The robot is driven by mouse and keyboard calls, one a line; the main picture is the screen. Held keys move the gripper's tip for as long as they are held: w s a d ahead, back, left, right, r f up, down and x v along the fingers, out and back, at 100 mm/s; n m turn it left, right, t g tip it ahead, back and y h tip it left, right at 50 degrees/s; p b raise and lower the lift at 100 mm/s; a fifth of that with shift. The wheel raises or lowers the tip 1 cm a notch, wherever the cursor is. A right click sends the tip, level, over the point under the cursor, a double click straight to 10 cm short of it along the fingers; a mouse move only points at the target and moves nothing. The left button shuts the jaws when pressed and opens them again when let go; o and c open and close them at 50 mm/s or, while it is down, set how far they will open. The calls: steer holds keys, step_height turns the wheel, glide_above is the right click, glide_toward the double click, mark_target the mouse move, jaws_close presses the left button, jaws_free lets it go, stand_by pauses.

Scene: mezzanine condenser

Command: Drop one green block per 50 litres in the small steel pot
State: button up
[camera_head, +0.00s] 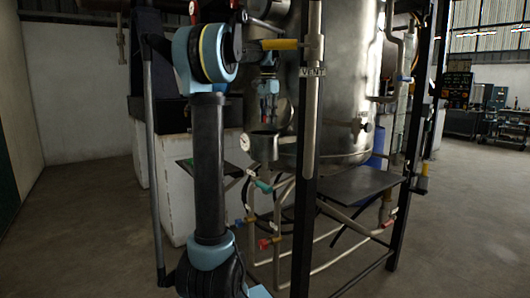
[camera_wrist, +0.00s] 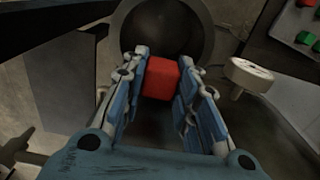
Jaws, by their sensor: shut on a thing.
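In the wrist view a red block (camera_wrist: 161,79) sits between the tips of my gripper (camera_wrist: 162,90), which is shut on it. Beyond the block is the round, dark opening of a small steel pot (camera_wrist: 165,28). The block overlaps the pot's near side in this view; its height above the rim cannot be told. In the head view my gripper (camera_head: 268,108) hangs in front of the large tank, above the pot (camera_head: 264,147). Green blocks (camera_wrist: 304,37) lie on a grey tray (camera_wrist: 290,24) at the top right of the wrist view, with red ones beside them.
A white round gauge (camera_wrist: 250,75) stands right of the pot; it also shows in the head view (camera_head: 245,141). A large steel tank (camera_head: 345,90), dark frame posts (camera_head: 305,200) and pipes crowd the area. A dark shelf (camera_head: 352,184) lies below the tank. Floor is open at right.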

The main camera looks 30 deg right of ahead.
steer(key=shift+f, duration=2.4)
steer(key=o, duration=1.1)
steer(key=shift+r, duration=0.1)
step_height(320, 180, up, 12)
steer(key=shift+w+f, duration=0.1)
steer(key=shift+a, duration=0.1)
